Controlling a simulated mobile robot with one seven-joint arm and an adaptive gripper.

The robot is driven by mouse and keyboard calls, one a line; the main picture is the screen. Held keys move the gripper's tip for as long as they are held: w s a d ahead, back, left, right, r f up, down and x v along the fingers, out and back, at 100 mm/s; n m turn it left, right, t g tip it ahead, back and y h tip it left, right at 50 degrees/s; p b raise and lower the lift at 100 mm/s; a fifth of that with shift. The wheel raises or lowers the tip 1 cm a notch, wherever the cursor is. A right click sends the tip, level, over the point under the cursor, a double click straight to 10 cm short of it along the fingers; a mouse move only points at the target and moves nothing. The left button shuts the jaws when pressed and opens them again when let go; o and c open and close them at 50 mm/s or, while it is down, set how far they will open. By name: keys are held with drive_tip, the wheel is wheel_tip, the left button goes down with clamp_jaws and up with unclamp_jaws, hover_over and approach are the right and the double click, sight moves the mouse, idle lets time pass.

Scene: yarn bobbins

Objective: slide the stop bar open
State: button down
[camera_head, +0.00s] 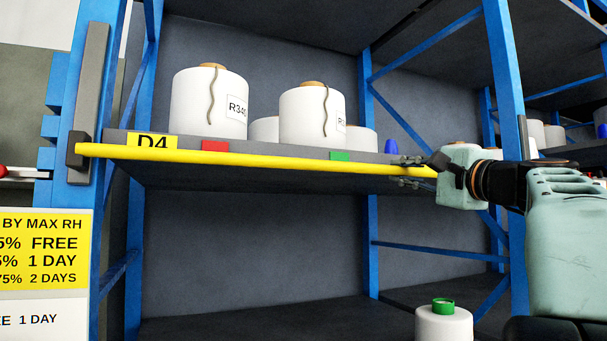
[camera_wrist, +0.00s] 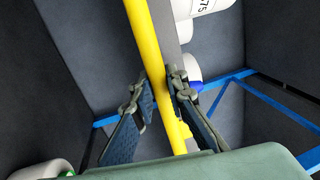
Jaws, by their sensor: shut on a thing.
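The yellow stop bar (camera_head: 250,160) runs across the front of the shelf labelled D4 (camera_head: 153,141). Its left end sits at a dark bracket (camera_head: 76,150) on the blue upright. My gripper (camera_head: 408,171) is at the bar's right end, shut on it. In the wrist view the stop bar (camera_wrist: 143,42) passes between the two fingers of my gripper (camera_wrist: 162,97), one on each side. The bar's far right end is hidden by my gripper and wrist.
White yarn bobbins (camera_head: 208,105) stand on the shelf behind the bar, with red (camera_head: 215,146) and green (camera_head: 340,156) tags on its edge. A blue right upright (camera_head: 508,90) stands close to my arm. A green-topped bobbin (camera_head: 444,325) is below.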

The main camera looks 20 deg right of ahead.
drive_tip(key=c, duration=1.9)
unclamp_jaws()
drive_tip(key=shift+c, duration=0.2)
drive_tip(key=shift+r, duration=0.1)
drive_tip(key=shift+r, duration=5.05)
drive_tip(key=shift+s+f, duration=0.1)
drive_tip(key=shift+f, duration=0.05)
